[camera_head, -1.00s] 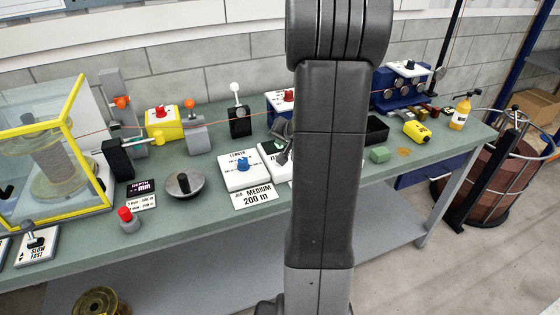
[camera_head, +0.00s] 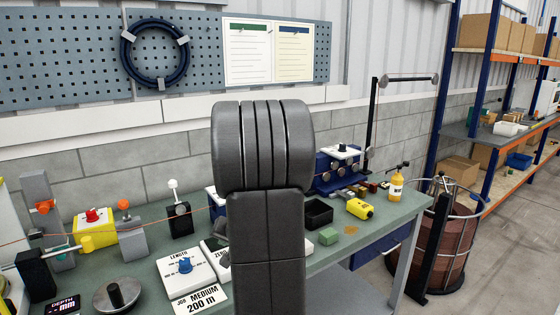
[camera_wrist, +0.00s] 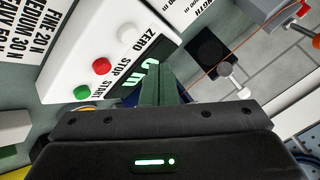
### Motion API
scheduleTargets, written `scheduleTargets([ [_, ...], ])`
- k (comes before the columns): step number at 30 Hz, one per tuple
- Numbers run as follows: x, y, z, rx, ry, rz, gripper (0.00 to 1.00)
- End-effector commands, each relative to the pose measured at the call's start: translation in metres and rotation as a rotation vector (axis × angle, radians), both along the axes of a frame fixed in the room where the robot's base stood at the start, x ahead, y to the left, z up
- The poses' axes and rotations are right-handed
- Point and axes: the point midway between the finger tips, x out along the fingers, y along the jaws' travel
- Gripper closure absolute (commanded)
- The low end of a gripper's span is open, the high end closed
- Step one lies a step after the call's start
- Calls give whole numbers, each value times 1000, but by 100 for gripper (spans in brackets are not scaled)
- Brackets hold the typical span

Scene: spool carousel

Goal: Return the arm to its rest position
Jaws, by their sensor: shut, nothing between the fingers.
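My gripper (camera_wrist: 160,92) shows in the wrist view with its two dark fingers together and nothing between them. It points over the bench at a white control panel (camera_wrist: 88,45) marked ZERO, STOP and START, with a green-lit display beside the fingers. I cannot tell how far the fingers are from the panel.
The green bench (camera_head: 140,268) carries a white LENGTH box (camera_head: 186,272), a yellow box (camera_head: 96,229), a black tray (camera_head: 318,213), a green block (camera_head: 328,236) and a yellow bottle (camera_head: 396,187). A barrel (camera_head: 440,250) stands right of the bench. Open floor lies at the right.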

Motion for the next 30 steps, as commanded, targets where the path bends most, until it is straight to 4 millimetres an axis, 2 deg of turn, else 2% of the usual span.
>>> scheduleTargets([
  [6, -1, -2, -2, -5, -1, -3, 100],
  [9, -1, -1, 16, -5, 4, -3, 100],
  [18, -1, -1, 39, -5, 4, -3, 100],
  [30, -1, -1, 48, -5, 4, -3, 100],
])
